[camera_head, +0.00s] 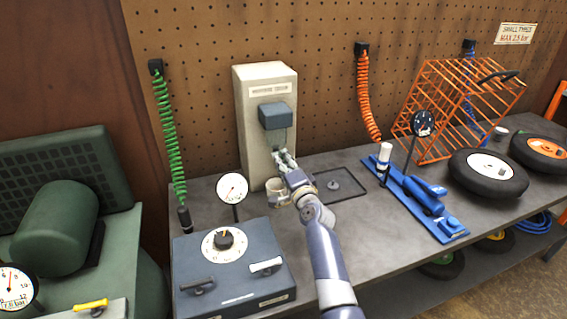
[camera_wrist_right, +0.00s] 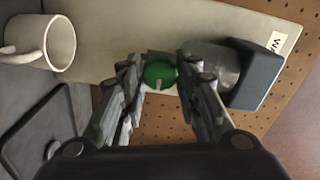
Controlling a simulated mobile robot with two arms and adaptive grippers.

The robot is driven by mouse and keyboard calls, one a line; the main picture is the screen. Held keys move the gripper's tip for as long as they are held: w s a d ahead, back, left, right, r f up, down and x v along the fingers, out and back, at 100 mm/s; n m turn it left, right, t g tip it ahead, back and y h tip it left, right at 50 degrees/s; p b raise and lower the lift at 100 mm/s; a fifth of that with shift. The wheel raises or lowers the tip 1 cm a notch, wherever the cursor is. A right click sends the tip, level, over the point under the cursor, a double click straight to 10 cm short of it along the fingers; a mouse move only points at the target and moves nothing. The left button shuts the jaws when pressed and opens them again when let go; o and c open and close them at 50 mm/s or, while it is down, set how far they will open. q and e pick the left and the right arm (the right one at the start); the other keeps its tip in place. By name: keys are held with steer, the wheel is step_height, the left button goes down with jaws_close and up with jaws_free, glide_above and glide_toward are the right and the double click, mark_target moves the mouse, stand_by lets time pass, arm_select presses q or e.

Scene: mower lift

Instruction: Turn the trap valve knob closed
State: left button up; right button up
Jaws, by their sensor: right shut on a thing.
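The trap valve knob (camera_wrist_right: 160,73) is small, round and green with a pale mark pointing to the lower edge of the right wrist view. My right gripper (camera_wrist_right: 160,78) has its two fingers on either side of the knob and is shut on it. In the head view my right gripper (camera_head: 284,160) is in front of the cream column (camera_head: 252,140), below the blue-grey trap head (camera_head: 275,115), and hides the knob. A cloudy clear bowl (camera_wrist_right: 212,66) adjoins the trap head in the wrist view. My left gripper is not in view.
A white mug (camera_head: 275,191) stands close beside my right gripper. A blue-grey gauge box (camera_head: 235,270) with a dial stands at front left. Blue tool parts (camera_head: 425,200), an orange cage (camera_head: 455,105) and a wheel (camera_head: 488,175) are to the right.

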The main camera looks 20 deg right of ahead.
steer(key=shift+m, duration=0.3)
stand_by(0.4)
steer(key=o, duration=1.1)
steer(key=shift+c, duration=0.2)
